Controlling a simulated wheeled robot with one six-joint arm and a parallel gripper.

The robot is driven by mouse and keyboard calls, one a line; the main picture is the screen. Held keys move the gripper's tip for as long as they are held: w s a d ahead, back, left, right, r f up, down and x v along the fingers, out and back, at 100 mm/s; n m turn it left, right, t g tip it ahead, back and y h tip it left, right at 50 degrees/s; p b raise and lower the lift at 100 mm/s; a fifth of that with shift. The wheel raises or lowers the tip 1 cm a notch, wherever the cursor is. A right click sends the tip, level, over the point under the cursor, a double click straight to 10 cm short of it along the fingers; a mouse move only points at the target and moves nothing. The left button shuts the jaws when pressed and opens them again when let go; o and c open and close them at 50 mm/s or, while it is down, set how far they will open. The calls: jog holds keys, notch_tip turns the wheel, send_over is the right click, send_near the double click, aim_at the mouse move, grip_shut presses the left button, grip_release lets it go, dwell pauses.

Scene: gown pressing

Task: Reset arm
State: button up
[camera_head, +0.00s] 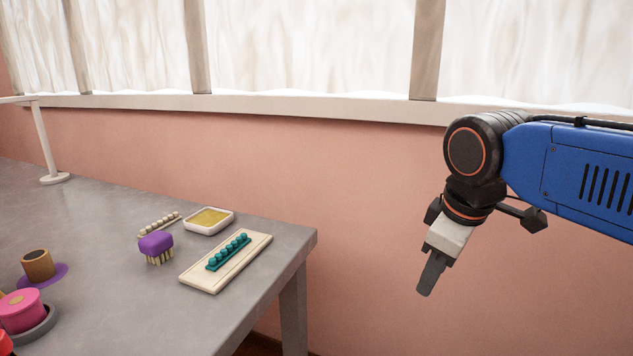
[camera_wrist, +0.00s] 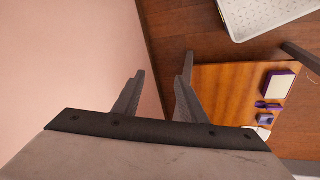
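My arm reaches in from the right in the head view, in front of the pink wall. My gripper (camera_head: 425,288) hangs pointing down in free air, to the right of the grey table (camera_head: 211,329) and apart from it. In the wrist view, the two dark fingers of my gripper (camera_wrist: 162,72) stand apart with a clear gap between them. Nothing shows between the fingers. The head view sees the fingers nearly edge-on, so the gap is hidden there.
On the table are a cream board (camera_head: 201,277) with a teal beaded bar, a purple brush (camera_head: 156,244), a yellow-filled dish (camera_head: 209,220) and a pink spool (camera_head: 20,310). The wrist view shows wooden floor, a wooden surface (camera_wrist: 222,88) with purple-edged items, and a white perforated tray (camera_wrist: 262,15).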

jog(key=s+d+f+m, duration=0.4)
jog(key=f+m, duration=0.1)
jog(key=f, duration=0.2)
jog(key=s+d+f+m+t, duration=0.1)
jog(key=s+d+f+m, duration=0.3)
jog(key=f, duration=0.3)
jog(key=shift+s+d+f+m, duration=0.15)
jog(key=shift+s+d+m, duration=0.1)
jog(key=shift+s+m, duration=0.15)
dwell(0.4)
